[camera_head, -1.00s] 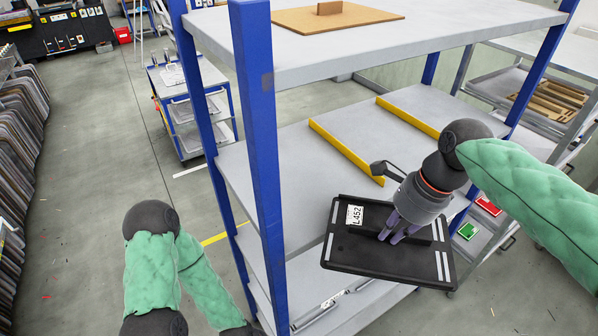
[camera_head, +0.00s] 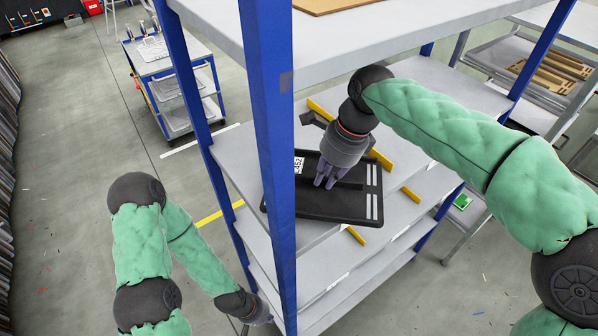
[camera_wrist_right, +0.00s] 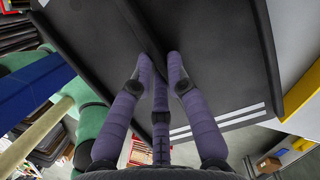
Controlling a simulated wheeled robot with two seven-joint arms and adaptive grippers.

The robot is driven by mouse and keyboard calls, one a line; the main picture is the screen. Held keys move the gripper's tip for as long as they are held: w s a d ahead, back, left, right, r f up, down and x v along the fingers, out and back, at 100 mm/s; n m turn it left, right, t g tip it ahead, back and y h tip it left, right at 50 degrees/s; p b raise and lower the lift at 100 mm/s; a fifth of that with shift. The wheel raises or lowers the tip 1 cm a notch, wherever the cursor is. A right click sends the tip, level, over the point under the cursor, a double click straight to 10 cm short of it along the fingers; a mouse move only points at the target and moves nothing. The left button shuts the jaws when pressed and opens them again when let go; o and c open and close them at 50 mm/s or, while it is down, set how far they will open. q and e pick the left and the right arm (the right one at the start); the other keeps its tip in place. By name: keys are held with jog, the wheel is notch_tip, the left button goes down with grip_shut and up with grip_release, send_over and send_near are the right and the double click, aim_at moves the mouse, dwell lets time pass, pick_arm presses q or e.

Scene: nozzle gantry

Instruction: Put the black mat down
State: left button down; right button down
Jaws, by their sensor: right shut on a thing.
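The black mat (camera_head: 335,207) is a flat, tray-like panel with a raised rim, a white L452 label and white stripes. It is over the middle shelf (camera_head: 240,150) of the blue rack, partly behind the front post. I cannot tell whether it touches the shelf. My right gripper (camera_head: 325,183) is shut on the mat's raised middle rib. In the right wrist view the fingers (camera_wrist_right: 160,70) close on that rib, and the mat (camera_wrist_right: 105,45) fills the upper middle. My left gripper (camera_head: 262,316) hangs low by the rack's front post; its fingers are too small to read.
Yellow strips (camera_head: 411,194) on the middle shelf show around the mat. The blue post (camera_head: 268,130) stands close to the mat's left side, and the upper shelf (camera_head: 400,35) is above. A blue trolley (camera_head: 165,75) stands on the floor at left.

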aim_at(300, 178)
jog(key=w+a, duration=0.1)
jog(key=a, duration=0.1)
jog(key=w+a, duration=0.1)
jog(key=a, duration=0.1)
jog(key=a+p, duration=0.1)
jog(key=a, duration=0.1)
jog(key=shift+w+r, duration=0.1)
jog(key=shift+w, duration=0.3)
jog(key=shift+d+f, duration=0.15)
jog(key=shift+f, duration=1.6)
jog(key=c, duration=1.2)
grip_release()
jog(key=shift+f, duration=0.2)
jog(key=v, duration=0.5)
jog(key=shift+r, duration=0.4)
jog(key=d, duration=0.4)
jog(key=s+d+b, duration=0.1)
jog(key=d, duration=0.3)
jog(key=s+d, duration=0.1)
jog(key=d, duration=0.2)
jog(key=shift+d+f, duration=0.2)
jog(key=shift+d, duration=0.2)
